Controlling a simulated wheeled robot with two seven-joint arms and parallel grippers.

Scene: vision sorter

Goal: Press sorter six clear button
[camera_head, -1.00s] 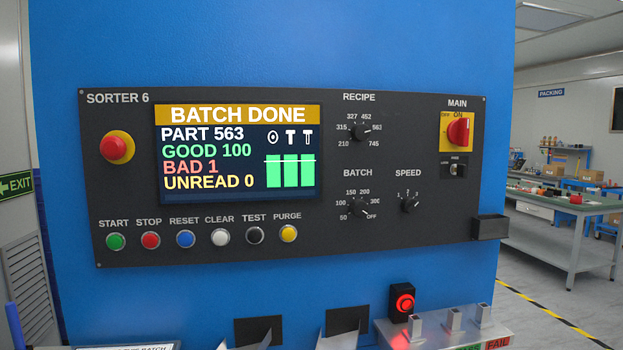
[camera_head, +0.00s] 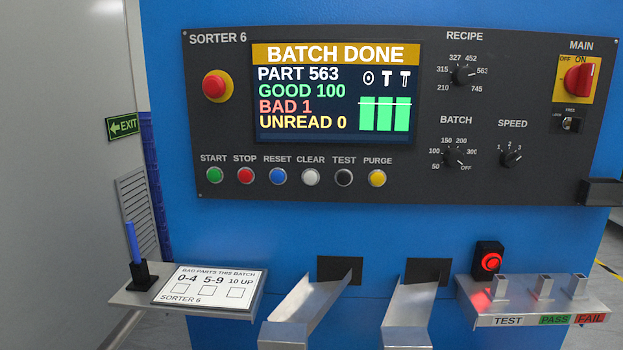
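The sorter 6 panel (camera_head: 400,185) is a dark plate on a blue cabinet. Its white CLEAR button (camera_head: 310,177) sits in the lower row, between the blue RESET button (camera_head: 278,176) and the black TEST button (camera_head: 344,177). The screen (camera_head: 334,97) reads BATCH DONE, PART 563, GOOD 100, BAD 1, UNREAD 0. Neither of my grippers shows in the head view, and nothing covers the buttons.
A red emergency stop (camera_head: 215,86) and a red MAIN switch (camera_head: 580,78) are on the panel. Below, two metal chutes (camera_head: 312,300) (camera_head: 415,305), a left shelf with a card (camera_head: 209,287) and blue pen (camera_head: 132,243), and a right TEST/PASS/FAIL shelf (camera_head: 485,321) jut out.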

